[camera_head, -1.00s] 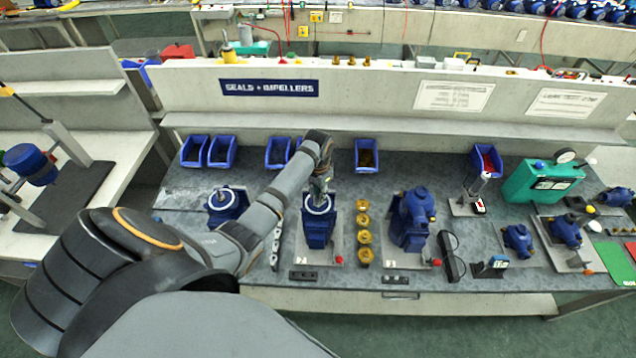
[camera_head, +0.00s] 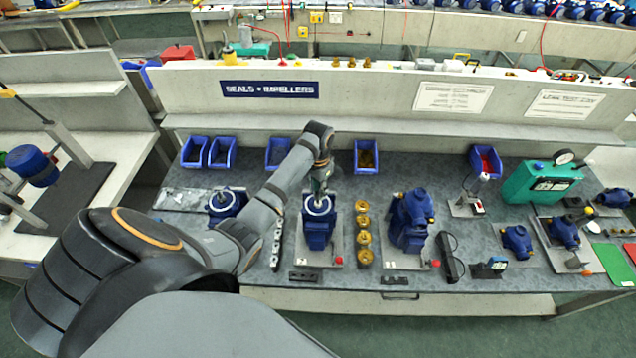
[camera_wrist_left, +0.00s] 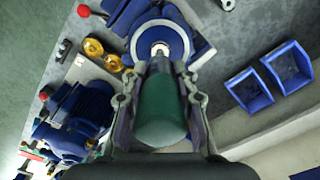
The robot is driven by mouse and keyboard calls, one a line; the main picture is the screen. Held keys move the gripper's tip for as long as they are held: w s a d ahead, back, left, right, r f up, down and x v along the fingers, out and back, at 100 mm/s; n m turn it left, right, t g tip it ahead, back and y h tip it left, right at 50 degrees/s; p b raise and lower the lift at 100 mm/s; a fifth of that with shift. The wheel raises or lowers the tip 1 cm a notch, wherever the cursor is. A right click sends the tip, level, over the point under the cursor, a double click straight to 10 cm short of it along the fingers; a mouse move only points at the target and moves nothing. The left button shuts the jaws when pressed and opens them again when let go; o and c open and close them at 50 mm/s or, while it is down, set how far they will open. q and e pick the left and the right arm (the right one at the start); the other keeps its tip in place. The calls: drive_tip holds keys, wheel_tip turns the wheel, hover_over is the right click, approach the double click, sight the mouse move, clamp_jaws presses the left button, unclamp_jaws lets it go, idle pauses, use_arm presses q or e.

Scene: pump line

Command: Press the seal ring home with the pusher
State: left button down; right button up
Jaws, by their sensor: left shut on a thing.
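My left gripper (camera_head: 320,186) is above the blue pump body (camera_head: 317,236) in the middle of the bench. In the left wrist view the gripper (camera_wrist_left: 163,85) is shut on the green pusher (camera_wrist_left: 162,112). The pusher points at the pale round face (camera_head: 318,205) of the pump, which also shows in the wrist view (camera_wrist_left: 160,33). The pusher's far end is over the middle of that face; I cannot tell whether it touches. The seal ring cannot be told apart from the pale face. My right gripper is not in view.
Brass impellers (camera_head: 364,236) stand in a row right of the pump, with another blue pump (camera_head: 411,218) beyond them. A second pump (camera_head: 226,203) is partly behind my left arm. Blue bins (camera_head: 366,157) line the back. A red knob (camera_head: 338,260) sits at the plate's front corner.

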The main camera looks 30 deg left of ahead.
use_arm(q)
drive_tip(key=shift+r, duration=2.05)
